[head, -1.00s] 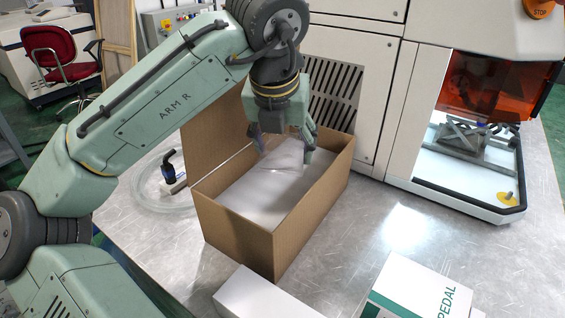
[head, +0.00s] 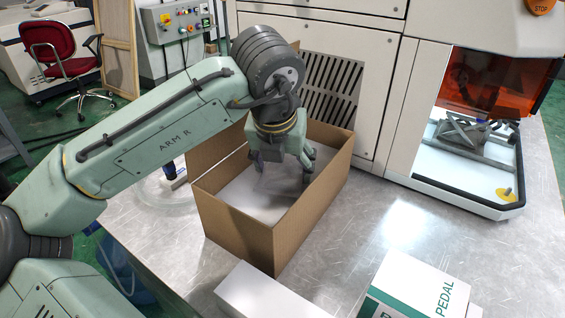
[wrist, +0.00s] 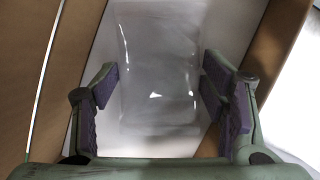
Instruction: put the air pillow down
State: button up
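The air pillow (wrist: 157,70) is a clear, shiny, wrinkled cushion. In the wrist view it lies over a pale surface between the two finger pads; whether its edges touch them is hard to tell. In the head view it is a faint, glossy patch mostly hidden by the fingers. The open cardboard box (head: 238,226) stands on the metal table, with a white surface (head: 250,196) inside. My gripper (head: 283,176) reaches down into the far part of the box; its fingers are spread wide, also in the wrist view (wrist: 160,75).
The box walls rise close on both sides of my fingers. A machine (head: 385,95) stands behind the box. A white carton (head: 262,293) and a PEDAL box (head: 415,287) lie at the front. The table (head: 375,225) right of the box is clear.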

jog(key=o, duration=0.3)
jog(key=shift+r, duration=0.25)
jog(key=v, duration=1.2)
jog(key=shift+w, duration=0.1)
jog(key=shift+c, duration=0.4)
dwell(0.4)
